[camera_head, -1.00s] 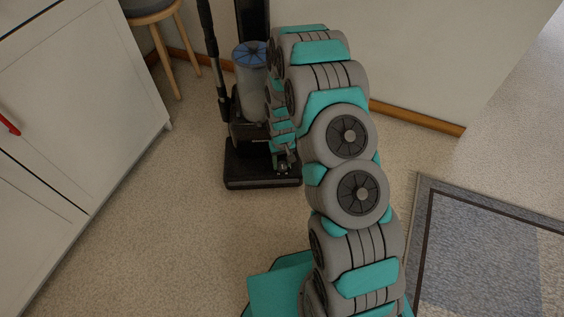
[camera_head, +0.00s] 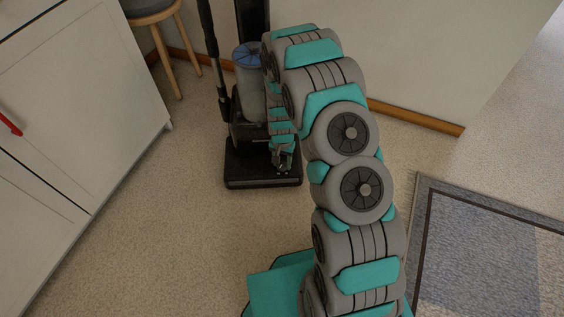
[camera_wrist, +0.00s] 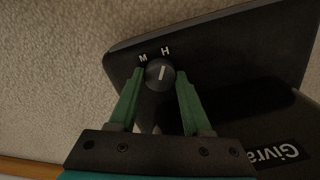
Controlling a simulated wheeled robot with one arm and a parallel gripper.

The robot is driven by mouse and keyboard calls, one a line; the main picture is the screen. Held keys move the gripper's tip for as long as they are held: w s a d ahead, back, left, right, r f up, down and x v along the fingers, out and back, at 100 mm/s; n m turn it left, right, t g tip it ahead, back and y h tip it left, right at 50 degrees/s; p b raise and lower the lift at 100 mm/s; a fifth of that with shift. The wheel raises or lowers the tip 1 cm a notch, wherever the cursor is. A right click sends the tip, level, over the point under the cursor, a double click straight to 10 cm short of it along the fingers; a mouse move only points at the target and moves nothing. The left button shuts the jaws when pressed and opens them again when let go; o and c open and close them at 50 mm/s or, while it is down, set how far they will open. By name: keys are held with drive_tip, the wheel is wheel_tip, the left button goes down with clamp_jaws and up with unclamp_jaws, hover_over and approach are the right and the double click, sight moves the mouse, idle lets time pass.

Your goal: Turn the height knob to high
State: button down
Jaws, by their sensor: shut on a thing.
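The height knob (camera_wrist: 160,76) is a small dark round dial with a white pointer line, on the black base of the vacuum cleaner (camera_wrist: 220,40). In the wrist view the letters M and H are printed beside its upper edge, and the pointer line points roughly toward the H. My gripper (camera_wrist: 160,73) has its two green fingers on either side of the knob, shut on it. In the head view the upright vacuum (camera_head: 247,170) stands near the wall, and my gripper (camera_head: 281,159) is at the right of its base. The knob cannot be made out there.
A white cabinet (camera_head: 85,110) with a red handle stands at the left. A wooden-legged stool (camera_head: 165,45) is behind it. The wall (camera_head: 420,60) is behind the vacuum. A grey rug (camera_head: 490,250) lies at the right. The floor in front of the vacuum is clear.

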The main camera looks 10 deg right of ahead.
sight(282, 165)
idle(0.4)
drive_tip(key=shift+c, duration=1.7)
unclamp_jaws()
drive_tip(key=shift+r, duration=3.85)
drive_tip(key=shift+r, duration=0.1)
